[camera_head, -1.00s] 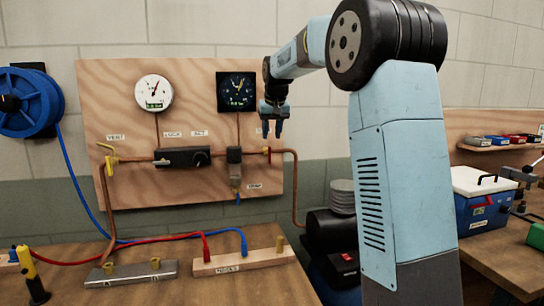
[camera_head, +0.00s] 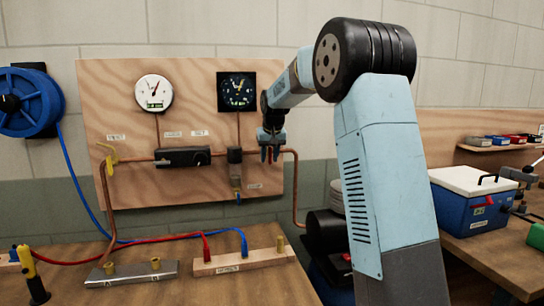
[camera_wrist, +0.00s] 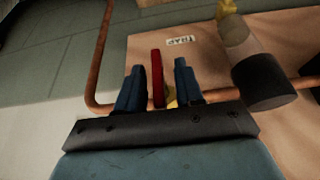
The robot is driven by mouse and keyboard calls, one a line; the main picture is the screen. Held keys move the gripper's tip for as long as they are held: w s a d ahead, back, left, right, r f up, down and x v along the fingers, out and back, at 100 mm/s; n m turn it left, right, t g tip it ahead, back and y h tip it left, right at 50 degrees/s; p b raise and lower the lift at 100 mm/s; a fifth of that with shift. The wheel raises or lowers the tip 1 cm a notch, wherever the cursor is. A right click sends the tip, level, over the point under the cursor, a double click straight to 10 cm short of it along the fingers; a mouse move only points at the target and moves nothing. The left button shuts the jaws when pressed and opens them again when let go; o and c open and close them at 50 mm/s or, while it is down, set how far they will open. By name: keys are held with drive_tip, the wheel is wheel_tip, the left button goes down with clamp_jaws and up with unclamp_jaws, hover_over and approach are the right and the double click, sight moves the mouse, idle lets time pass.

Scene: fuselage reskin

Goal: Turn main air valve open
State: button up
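The main air valve has a red handle (camera_wrist: 157,78) with a yellow body (camera_wrist: 171,97) on the copper pipe at the right of the plywood panel. In the wrist view the red handle stands between the two dark blue fingers of my gripper (camera_wrist: 157,80), with a gap on each side. My gripper is open around the handle. In the head view my gripper (camera_head: 270,153) is at the panel's right edge, over the valve, and hides most of it.
The panel (camera_head: 130,90) carries a white gauge (camera_head: 153,92), a black gauge (camera_head: 237,91), a black regulator (camera_head: 182,157), a filter with bowl (camera_head: 236,170) and a yellow-handled valve (camera_head: 108,158). Below, a bench holds a metal manifold (camera_head: 132,273) and a wooden block (camera_head: 243,261) with hoses.

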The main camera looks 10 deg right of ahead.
drive_tip(key=shift+c, duration=0.5)
clamp_jaws()
drive_tip(key=shift+d, duration=0.15)
